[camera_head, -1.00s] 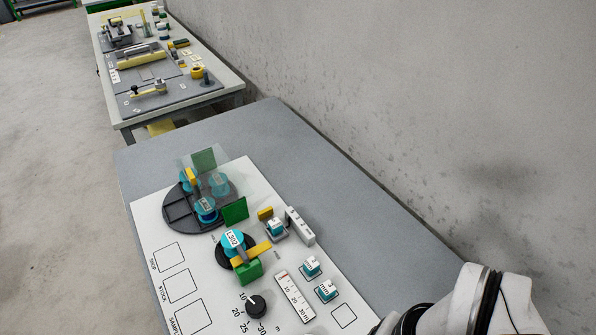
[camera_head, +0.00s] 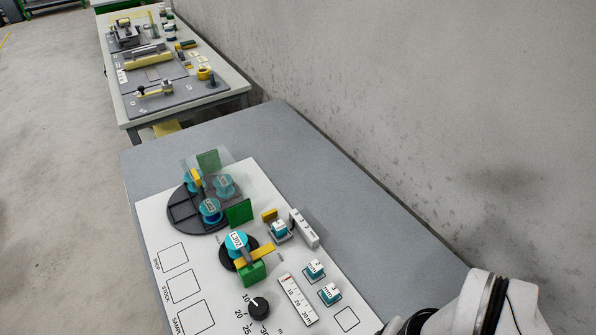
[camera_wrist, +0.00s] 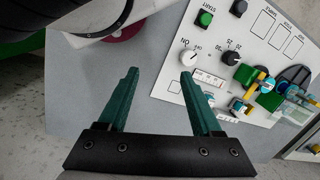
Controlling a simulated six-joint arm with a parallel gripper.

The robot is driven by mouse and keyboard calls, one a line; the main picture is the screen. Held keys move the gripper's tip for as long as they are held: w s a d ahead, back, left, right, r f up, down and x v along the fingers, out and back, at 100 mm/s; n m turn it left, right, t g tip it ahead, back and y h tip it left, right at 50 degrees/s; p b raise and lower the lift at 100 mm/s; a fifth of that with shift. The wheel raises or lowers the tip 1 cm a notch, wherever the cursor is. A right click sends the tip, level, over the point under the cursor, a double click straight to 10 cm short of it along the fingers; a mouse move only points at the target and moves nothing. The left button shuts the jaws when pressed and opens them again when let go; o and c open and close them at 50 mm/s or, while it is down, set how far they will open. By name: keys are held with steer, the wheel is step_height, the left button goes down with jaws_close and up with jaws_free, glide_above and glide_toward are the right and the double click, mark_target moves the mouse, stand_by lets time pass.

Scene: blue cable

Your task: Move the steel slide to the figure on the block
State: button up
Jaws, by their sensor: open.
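The scale strip (camera_head: 298,299), marked 10, 20 and 30 m, lies on the white panel. A steel slide on it is too small to make out for sure. Small teal blocks with white printed tops stand on the panel: one (camera_head: 316,271) and one (camera_head: 330,293) right of the strip, another (camera_head: 280,231) in a grey holder. Their figures are hard to read. My gripper (camera_wrist: 158,75) shows in the wrist view, its green fingers apart and empty over bare grey table. The scale strip (camera_wrist: 211,78) lies right of the fingers there. The gripper is outside the head view.
A black knob (camera_head: 258,308) sits left of the strip. A reel (camera_head: 237,246) with a yellow arm and green block, and a dark round carousel (camera_head: 186,209) with teal spools, stand farther back. A wall (camera_head: 450,130) runs along the right. The grey table (camera_head: 280,130) is clear beyond the panel.

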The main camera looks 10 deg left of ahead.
steer(key=shift+o, duration=0.9)
steer(key=shift+w, duration=0.1)
steer(key=shift+o, duration=0.6)
steer(key=w+a+r+n, duration=0.1)
steer(key=w+a+n, duration=0.2)
steer(key=w, duration=0.7)
steer(key=shift+r+n+t, duration=0.4)
steer(key=shift+n, duration=0.1)
steer(key=n+t+y, duration=0.1)
steer(key=n+t, duration=0.2)
steer(key=n, duration=0.8)
glide_above(270, 213)
steer(key=s+d, duration=0.4)
step_height(270, 213, down, 8)
steer(key=x, duration=1.4)
steer(key=shift+s+a+f, duration=0.15)
steer(key=shift+s+f, duration=0.1)
steer(key=shift+s, duration=0.1)
jaws_close()
